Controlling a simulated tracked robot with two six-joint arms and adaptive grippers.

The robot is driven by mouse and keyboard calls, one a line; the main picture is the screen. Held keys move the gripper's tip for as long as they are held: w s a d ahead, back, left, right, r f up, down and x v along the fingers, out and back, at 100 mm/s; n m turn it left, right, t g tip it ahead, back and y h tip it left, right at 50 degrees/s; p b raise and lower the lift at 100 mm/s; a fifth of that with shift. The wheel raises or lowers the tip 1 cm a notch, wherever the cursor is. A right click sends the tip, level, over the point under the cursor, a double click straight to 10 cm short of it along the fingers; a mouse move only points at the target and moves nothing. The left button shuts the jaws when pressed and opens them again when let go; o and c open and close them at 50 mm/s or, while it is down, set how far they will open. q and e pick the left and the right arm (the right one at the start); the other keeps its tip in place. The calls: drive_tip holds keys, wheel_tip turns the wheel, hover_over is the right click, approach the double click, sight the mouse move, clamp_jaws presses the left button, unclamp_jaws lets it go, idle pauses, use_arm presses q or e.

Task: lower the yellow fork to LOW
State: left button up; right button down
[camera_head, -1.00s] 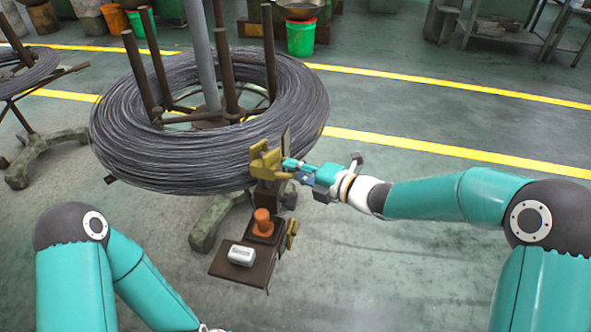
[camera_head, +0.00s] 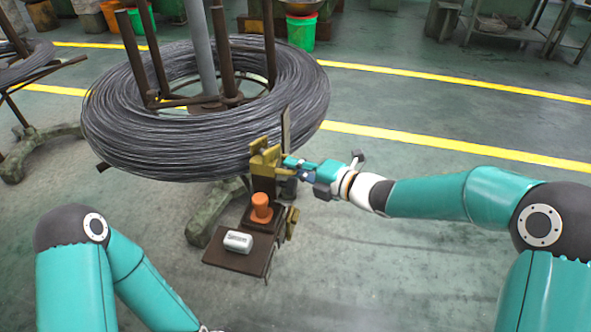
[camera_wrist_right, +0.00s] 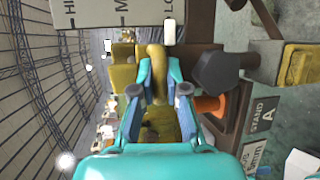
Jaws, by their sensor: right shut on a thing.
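The yellow fork (camera_head: 264,160) sits on a dark upright stand in front of the wire coil. My right gripper (camera_head: 291,165) reaches it from the right and is shut on its yellow grip. In the right wrist view the fingers (camera_wrist_right: 157,95) close on both sides of that rounded grip (camera_wrist_right: 156,68). A pale scale plate (camera_wrist_right: 95,12) there carries HI, M and LO marks, partly cut off. A small white block (camera_wrist_right: 168,32) lies by the LO mark, between it and the grip.
The large wire coil (camera_head: 130,130) is close behind. Open floor (camera_head: 400,255) lies to the right.

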drive_tip(key=shift+d+f, duration=0.1)
drive_tip(key=shift+f, duration=0.25)
drive_tip(key=c, duration=1.2)
unclamp_jaws()
drive_tip(key=shift+w, duration=0.15)
drive_tip(key=v, duration=1.2)
drive_tip(key=shift+f, duration=0.1)
